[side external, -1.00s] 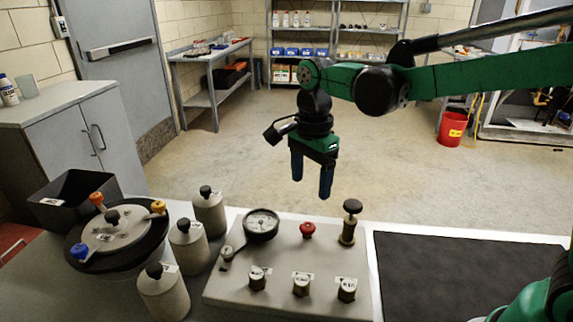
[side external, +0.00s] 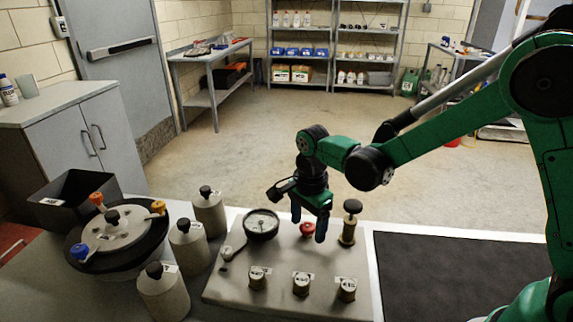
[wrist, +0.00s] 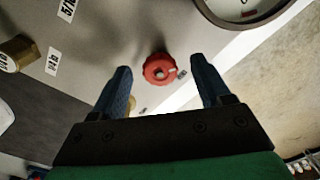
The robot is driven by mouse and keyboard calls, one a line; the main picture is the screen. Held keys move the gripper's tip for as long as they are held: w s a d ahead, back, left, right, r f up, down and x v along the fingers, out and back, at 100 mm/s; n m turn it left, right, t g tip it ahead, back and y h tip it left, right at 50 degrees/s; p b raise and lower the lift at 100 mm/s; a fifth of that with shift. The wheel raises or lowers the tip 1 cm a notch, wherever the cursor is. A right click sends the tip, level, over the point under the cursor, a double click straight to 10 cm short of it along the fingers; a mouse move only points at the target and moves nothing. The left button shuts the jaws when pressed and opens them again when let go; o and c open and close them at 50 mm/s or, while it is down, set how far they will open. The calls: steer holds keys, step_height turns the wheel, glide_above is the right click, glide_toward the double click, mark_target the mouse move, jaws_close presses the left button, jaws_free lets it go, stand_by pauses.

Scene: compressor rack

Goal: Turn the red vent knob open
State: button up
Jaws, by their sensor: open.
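The red vent knob (side external: 307,229) sits on the grey panel (side external: 228,287), between the round gauge and the tall black-topped valve. My gripper (side external: 308,228) is pointed down over the knob in the side view, with its fingers partly in front of it. In the wrist view the red knob (wrist: 159,69) lies between the two blue fingers of my gripper (wrist: 163,75), slightly beyond the tips. The fingers are apart with clear space on both sides of the knob. I cannot tell the exact height of the tips above it.
A gauge (side external: 261,225) stands left of the knob and a black-topped valve (side external: 350,222) close on its right. Several brass knobs (side external: 301,284) line the panel's front. Grey canisters (side external: 188,246) stand to the left. A dark mat (side external: 455,275) lies clear on the right.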

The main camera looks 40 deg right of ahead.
jaws_close()
steer(key=shift+n, duration=0.3)
steer(key=n, duration=1.1)
steer(key=shift+n, duration=0.4)
steer(key=n, duration=1.1)
steer(key=shift+n, duration=0.4)
